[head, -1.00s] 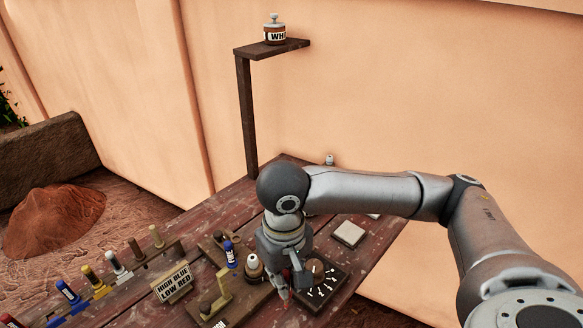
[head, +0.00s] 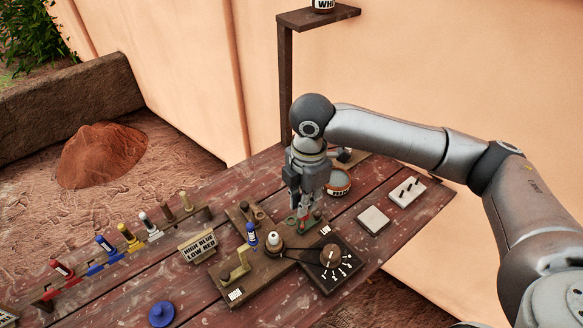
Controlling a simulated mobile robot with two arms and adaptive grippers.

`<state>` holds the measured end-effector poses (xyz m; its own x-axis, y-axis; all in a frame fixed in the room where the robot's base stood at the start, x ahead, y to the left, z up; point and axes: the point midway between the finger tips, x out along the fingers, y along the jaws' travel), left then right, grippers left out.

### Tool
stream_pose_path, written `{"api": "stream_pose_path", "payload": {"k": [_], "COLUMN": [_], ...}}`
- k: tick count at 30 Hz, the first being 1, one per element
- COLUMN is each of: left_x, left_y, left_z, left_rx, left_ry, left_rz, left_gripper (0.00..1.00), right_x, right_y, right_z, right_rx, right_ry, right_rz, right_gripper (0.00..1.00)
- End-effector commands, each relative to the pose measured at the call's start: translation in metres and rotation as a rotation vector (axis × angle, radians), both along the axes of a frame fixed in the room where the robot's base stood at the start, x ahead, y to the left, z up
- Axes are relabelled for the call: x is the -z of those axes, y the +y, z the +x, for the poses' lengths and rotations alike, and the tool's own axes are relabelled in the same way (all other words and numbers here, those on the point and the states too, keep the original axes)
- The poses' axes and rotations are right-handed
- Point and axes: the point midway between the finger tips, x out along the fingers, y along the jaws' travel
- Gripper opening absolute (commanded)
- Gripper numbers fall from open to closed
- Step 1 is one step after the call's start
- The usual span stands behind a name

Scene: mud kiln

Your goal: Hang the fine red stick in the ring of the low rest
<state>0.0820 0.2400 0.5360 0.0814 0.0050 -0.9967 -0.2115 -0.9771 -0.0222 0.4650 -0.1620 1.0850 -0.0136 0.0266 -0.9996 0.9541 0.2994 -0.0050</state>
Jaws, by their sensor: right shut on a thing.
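My right gripper (head: 308,214) points down over the table, shut on a small red item at its fingertips. It looks like the fine red stick (head: 318,213), mostly hidden by the fingers. A small green piece with a ring (head: 291,222) sits beside and under the fingertips; I cannot tell if the stick is in this ring or touches it. A blue-and-white stick (head: 250,235) stands upright to the left. A pale yellow stand (head: 237,266) is nearer the front. Which piece is the low rest is unclear. My left gripper is not in view.
A sign (head: 198,248) reads "HIGH BLUE LOW RED". A rack with several coloured sticks (head: 105,246) runs along the left. A dial box (head: 330,262), a white-topped bottle (head: 273,240), a pale tile (head: 372,220) and a blue lid (head: 162,314) are nearby. A shelf post (head: 286,90) rises behind.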

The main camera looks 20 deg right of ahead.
Motion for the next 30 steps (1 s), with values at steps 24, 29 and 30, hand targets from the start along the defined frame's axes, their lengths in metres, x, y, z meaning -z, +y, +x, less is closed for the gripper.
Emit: {"api": "stream_pose_path", "payload": {"k": [24, 29, 30], "left_x": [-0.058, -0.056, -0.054], "left_y": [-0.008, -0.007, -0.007], "left_z": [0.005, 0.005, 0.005], "left_rx": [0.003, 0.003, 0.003], "left_ry": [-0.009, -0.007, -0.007], "left_rz": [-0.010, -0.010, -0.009], "left_gripper": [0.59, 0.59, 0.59], "right_x": [-0.022, -0.019, -0.017], "right_y": [0.012, 0.012, 0.012], "right_z": [0.054, 0.055, 0.055], "right_rx": [-1.359, -1.407, -1.409], "right_ry": [-0.029, -0.028, -0.028], "right_rz": [-0.011, -0.012, -0.012], "right_gripper": [0.00, 0.00, 0.00]}}
